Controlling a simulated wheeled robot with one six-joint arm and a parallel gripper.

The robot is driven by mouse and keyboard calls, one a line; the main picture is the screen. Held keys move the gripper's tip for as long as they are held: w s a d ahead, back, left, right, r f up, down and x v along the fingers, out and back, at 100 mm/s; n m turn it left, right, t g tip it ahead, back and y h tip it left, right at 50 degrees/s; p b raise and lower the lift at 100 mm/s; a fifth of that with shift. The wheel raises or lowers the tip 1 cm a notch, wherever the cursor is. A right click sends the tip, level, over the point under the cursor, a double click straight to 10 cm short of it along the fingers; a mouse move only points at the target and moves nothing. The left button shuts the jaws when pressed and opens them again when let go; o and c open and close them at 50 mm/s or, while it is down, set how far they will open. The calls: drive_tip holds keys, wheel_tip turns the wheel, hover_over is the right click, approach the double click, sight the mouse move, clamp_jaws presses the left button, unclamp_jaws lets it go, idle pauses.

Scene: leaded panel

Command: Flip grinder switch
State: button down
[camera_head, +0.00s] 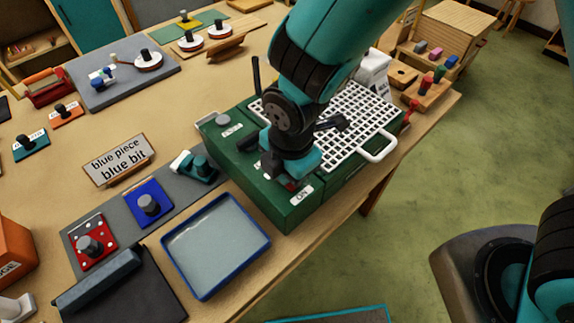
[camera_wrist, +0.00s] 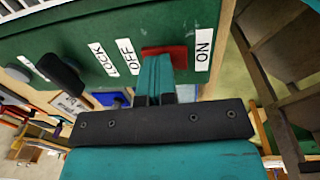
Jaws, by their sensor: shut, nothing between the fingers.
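The green grinder (camera_head: 262,197) stands at the table's right edge with a white grid on top. Its red switch (camera_wrist: 178,51) sits between the OFF label (camera_wrist: 128,58) and the ON label (camera_wrist: 203,49) in the wrist view. A sliver of red shows beside the ON label in the head view. My gripper (camera_wrist: 155,72) is shut and empty, with its fingertips at the red switch and covering part of it. I cannot tell whether they touch it. In the head view my arm hides most of the switch panel. A LOCK label (camera_wrist: 101,59) and a dark knob (camera_wrist: 60,75) lie further left.
A blue-rimmed tray (camera_head: 215,245) stands in front of the grinder. A sign reading "blue piece blue bit" (camera_head: 119,160) stands to the left. A wooden block with coloured pegs (camera_head: 428,93) is behind right. Open floor lies right of the table.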

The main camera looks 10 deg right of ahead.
drive_tip(key=shift+s+d+r, duration=0.15)
drive_tip(key=shift+s+d, duration=0.15)
drive_tip(key=shift+s, duration=0.05)
drive_tip(key=r+p, duration=0.4)
drive_tip(key=shift+w+a+r, duration=0.15)
drive_tip(key=shift+w+r, duration=0.1)
drive_tip(key=shift+r, duration=0.15)
wheel_tip(320, 180, up, 9)
drive_tip(key=w+b, duration=0.1)
drive_tip(key=b, duration=0.1)
drive_tip(key=shift+a, duration=0.35)
drive_tip(key=shift+d, duration=0.1)
drive_tip(key=s+d+r+m+y+b, duration=0.3)
drive_tip(key=s+d+m, duration=0.6)
drive_tip(key=m, duration=0.9)
drive_tip(key=shift+s+d+r+g+y+b, duration=0.35)
drive_tip(key=shift+d+r, duration=0.3)
drive_tip(key=shift+d, duration=0.4)
